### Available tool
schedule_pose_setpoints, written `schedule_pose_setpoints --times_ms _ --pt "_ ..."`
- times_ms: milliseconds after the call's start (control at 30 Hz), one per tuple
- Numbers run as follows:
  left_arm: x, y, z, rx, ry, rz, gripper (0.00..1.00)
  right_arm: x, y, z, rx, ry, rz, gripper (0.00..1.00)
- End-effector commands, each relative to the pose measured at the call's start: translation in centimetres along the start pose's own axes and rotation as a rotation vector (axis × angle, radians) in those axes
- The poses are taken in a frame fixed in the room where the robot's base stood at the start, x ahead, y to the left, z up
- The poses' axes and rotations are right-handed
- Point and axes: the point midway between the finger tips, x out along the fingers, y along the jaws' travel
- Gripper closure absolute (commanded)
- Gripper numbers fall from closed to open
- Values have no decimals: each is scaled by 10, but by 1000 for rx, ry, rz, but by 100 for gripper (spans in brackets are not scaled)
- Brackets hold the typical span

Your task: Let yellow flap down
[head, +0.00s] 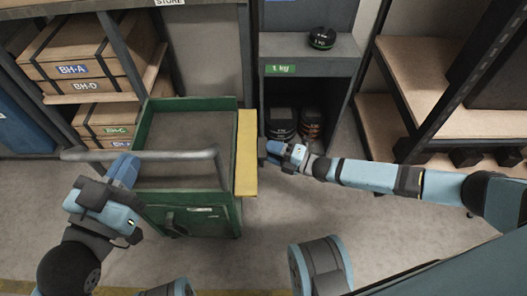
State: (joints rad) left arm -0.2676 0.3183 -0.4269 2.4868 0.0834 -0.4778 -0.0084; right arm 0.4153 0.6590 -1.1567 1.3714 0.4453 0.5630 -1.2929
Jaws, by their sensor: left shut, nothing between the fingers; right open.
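The yellow flap (247,165) is a narrow panel along the right side of the green cart (186,208). It looks raised, sticking out level with the cart's rim. My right gripper (265,152) is open, with its fingertips close to the flap's outer edge. I cannot tell whether they touch it. My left gripper (127,164) is shut and empty, by the cart's left side at the grey handle bar (180,155). Contact with the bar is unclear.
Behind stands a grey cabinet (308,68) with a black weight (321,38) on its shelf and dark weights (283,123) below. Boxes (80,55) fill the left rack, and wooden shelves (450,90) stand at right. Floor (250,230) is clear in front of the flap.

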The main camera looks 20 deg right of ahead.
Motion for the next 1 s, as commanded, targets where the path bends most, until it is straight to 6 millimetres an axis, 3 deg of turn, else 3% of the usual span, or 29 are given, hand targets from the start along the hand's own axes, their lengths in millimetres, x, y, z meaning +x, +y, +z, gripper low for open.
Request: schedule_pose_setpoints --times_ms 200,567,767,1000 --pt "2 -4 1 58 34 -6 100 26 -2 1 0 -1 0 55" --pt "2 -6 -3 81 46 -3 100 32 0 1 0 -1 -1 55" --pt "1 -6 -2 82 44 -2 100 31 0 1 0 -1 -1 97" --pt "2 -6 -7 75 42 -2 100 32 3 0 -3 -1 -7 100"
